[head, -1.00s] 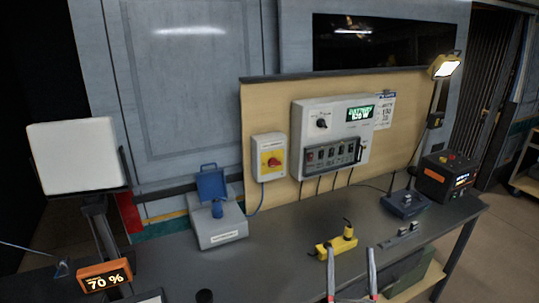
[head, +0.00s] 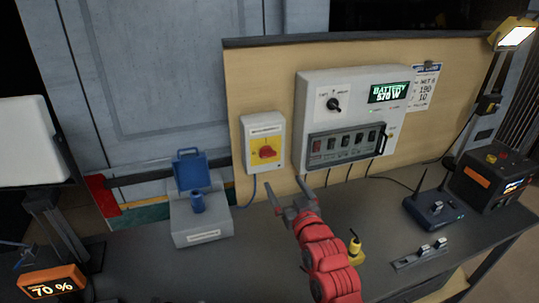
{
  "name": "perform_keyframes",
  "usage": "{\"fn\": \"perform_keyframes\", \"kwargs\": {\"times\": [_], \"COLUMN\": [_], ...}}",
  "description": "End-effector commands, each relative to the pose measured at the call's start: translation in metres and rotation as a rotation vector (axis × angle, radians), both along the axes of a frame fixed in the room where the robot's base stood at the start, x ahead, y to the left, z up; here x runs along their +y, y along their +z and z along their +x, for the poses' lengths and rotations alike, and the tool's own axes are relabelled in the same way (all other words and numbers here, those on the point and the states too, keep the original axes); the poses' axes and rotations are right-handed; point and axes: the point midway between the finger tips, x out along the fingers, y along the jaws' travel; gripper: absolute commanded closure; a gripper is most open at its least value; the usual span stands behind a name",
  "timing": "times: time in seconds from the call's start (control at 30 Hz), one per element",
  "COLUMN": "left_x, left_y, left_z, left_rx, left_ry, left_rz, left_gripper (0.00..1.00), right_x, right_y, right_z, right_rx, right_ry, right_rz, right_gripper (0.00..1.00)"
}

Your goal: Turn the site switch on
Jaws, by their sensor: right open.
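A white switch box with a red rotary knob on a yellow plate (head: 266,152) is mounted on the wooden backboard; its label is too small to read. A larger grey panel (head: 318,84) to its right has a black rotary selector (head: 334,104), a green display (head: 389,92) reading BATTERY 570 W and a row of dark breaker switches (head: 345,144). My right gripper (head: 283,182) is open and empty, in front of the backboard below the red knob and apart from it. My left gripper is not in view.
A grey box with an open blue socket lid (head: 193,168) stands on the bench left of the switch. A yellow item (head: 355,250) sits partly behind my right arm. A blue router-like box (head: 433,211), a black power unit (head: 490,180) and a lit lamp (head: 515,37) are at right.

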Motion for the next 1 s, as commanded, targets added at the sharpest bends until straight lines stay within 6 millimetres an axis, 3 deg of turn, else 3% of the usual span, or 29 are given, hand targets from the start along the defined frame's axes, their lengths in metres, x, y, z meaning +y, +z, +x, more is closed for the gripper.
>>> {"fn": "perform_keyframes", "kwargs": {"times": [0.3,0.6,1.0], "left_x": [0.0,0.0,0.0], "left_y": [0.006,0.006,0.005], "left_z": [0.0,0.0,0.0], "left_rx": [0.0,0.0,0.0], "left_ry": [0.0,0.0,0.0], "left_rz": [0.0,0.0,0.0], "left_gripper": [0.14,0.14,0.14], "right_x": [0.02,0.036,0.042], "right_y": [0.002,0.0,0.0], "right_z": [0.062,0.109,0.13], "right_rx": [-0.002,0.0,-0.001], "right_ry": [0.0,-0.001,-0.001], "right_rz": [0.001,-0.001,0.0], "right_gripper": [0.05,0.05,0.05]}}
